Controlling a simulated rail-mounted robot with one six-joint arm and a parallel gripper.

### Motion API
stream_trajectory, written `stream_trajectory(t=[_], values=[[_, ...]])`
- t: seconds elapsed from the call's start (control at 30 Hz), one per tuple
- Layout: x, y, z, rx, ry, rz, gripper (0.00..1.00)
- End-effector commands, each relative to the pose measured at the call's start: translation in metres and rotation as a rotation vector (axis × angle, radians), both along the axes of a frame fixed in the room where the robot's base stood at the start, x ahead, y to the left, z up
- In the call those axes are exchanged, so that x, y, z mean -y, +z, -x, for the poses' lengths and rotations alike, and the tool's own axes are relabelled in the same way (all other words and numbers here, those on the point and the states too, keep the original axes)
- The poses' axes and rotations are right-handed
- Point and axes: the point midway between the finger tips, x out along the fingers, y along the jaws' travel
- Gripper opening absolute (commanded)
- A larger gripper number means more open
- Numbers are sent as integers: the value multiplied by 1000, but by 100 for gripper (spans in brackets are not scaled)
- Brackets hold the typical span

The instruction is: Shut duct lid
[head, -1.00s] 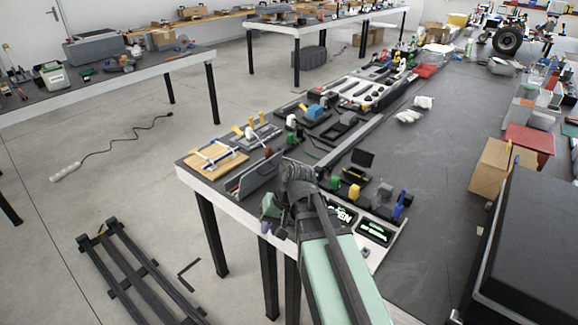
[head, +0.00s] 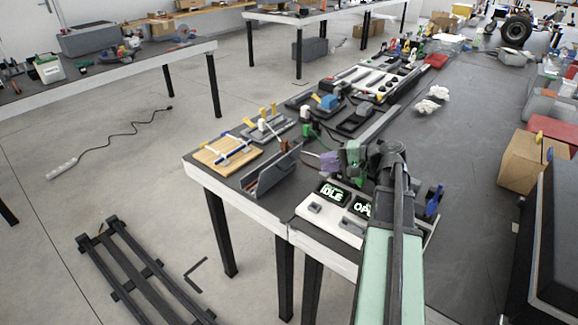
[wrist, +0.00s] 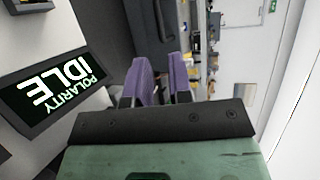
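The duct (head: 272,172) is a dark grey trough near the front left corner of the workbench. A long flat panel, which looks like its lid, stands tilted up along it, so the duct appears open. My gripper (head: 332,160), green with purple fingers, is in the air to the right of the duct and apart from it. In the wrist view my gripper (wrist: 163,80) shows a narrow gap between its fingers, with nothing visibly held. I cannot tell whether the dark surface beyond the fingers there belongs to the duct.
A panel with lit displays (head: 333,193), one reading IDLE, lies under my arm; a display (wrist: 55,90) fills the wrist view's left. A wooden board with blue strips (head: 225,152) lies left of the duct. Several small fixtures stand behind. The bench's right middle is mostly clear.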

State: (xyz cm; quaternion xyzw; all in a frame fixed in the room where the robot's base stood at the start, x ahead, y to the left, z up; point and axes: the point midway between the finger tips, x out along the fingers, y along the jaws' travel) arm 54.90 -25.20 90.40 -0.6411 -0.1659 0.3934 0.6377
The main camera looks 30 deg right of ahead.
Motion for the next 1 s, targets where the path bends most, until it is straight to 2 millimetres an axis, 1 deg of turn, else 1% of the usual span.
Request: stream_trajectory(t=[0.13, 0.3, 0.4, 0.5, 0.6, 0.8, 0.93, 1.0], values=[[-19, -11, -15, -1, 4, 1, 20], [-49, -24, -42, -1, 5, 2, 20], [-63, -29, -55, -2, 4, 2, 20], [-71, -32, -63, -2, 3, 2, 20], [-75, -32, -66, -1, 2, 2, 20], [-75, -31, -66, -1, 2, 2, 20], [-75, -31, -66, -2, 2, 3, 0], [-75, -31, -66, -2, 2, 3, 0]])
